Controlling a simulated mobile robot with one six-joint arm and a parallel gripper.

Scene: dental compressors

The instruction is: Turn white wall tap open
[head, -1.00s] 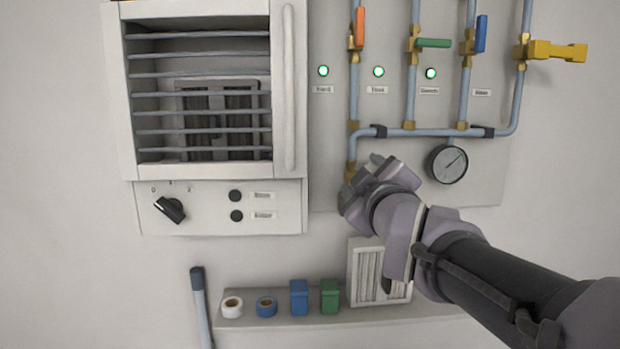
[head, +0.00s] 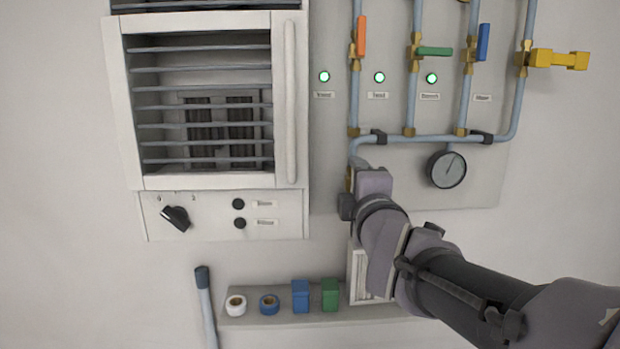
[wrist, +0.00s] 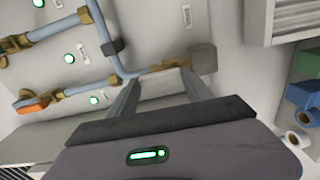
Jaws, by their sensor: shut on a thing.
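The white wall tap (wrist: 162,86) shows as a pale handle between my two fingers in the wrist view, beside a brass fitting at the end of the grey-blue pipe. My gripper (wrist: 160,80) is shut on this handle. In the head view my gripper (head: 362,190) is at the low end of the pipe, below the pipe bend, and covers most of the tap. Only a little brass shows at its left edge. The handle's exact angle to the pipe is hard to tell.
Orange (head: 362,36), green (head: 434,51), blue (head: 483,42) and yellow (head: 558,60) taps sit above on the panel. A round gauge (head: 446,169) is right of my gripper. A white cabinet (head: 290,105) stands left. A shelf (head: 285,317) with tape rolls and small boxes is below.

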